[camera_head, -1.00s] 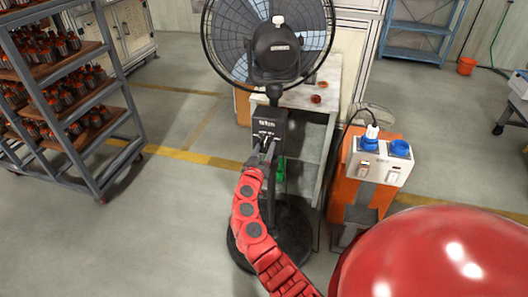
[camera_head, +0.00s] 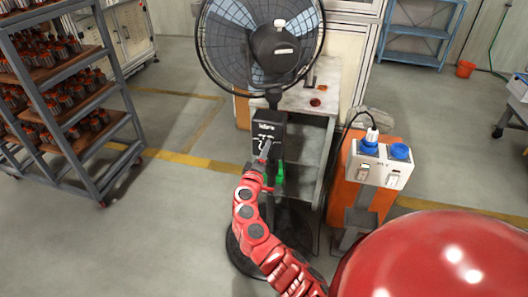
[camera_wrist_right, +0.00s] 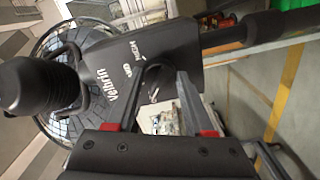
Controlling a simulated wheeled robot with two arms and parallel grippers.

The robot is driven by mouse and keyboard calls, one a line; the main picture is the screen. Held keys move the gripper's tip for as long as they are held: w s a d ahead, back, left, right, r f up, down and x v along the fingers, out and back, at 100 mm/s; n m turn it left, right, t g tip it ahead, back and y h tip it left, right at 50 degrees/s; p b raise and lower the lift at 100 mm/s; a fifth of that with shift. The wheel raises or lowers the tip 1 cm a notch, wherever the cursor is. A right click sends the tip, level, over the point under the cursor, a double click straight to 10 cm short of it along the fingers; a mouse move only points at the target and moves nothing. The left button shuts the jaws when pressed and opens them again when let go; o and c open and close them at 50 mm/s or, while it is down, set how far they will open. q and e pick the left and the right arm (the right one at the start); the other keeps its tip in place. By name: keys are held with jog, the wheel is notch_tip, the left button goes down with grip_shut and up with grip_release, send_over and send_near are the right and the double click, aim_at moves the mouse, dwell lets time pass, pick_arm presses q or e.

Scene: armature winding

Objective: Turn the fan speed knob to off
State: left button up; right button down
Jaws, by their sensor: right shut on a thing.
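A black pedestal fan with a round wire cage (camera_head: 225,45) stands ahead of me, and its cage also shows at the left of the wrist view (camera_wrist_right: 60,125). Its black control box (camera_head: 268,127) sits on the pole below the fan head; in the wrist view the box (camera_wrist_right: 115,72) carries white lettering. The dark knob (camera_wrist_right: 154,82) is on the box face, between the fingers of my right gripper (camera_wrist_right: 160,84). That gripper (camera_head: 265,150) is shut on the knob. The knob's pointer and setting cannot be made out. My left gripper is out of view.
A grey bench (camera_head: 325,100) stands right behind the fan. An orange stand with a white socket box (camera_head: 382,166) and blue plugs is to the right. A loaded shelf rack (camera_head: 75,85) stands left. The floor between is clear.

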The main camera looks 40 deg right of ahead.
jog(key=shift+n, duration=1)
jog(key=shift+c, duration=1.4)
grip_release()
jog(key=b+v, duration=0.1)
jog(key=v, duration=1.6)
jog(key=shift+s, duration=0.25)
jog(key=shift+a, duration=0.1)
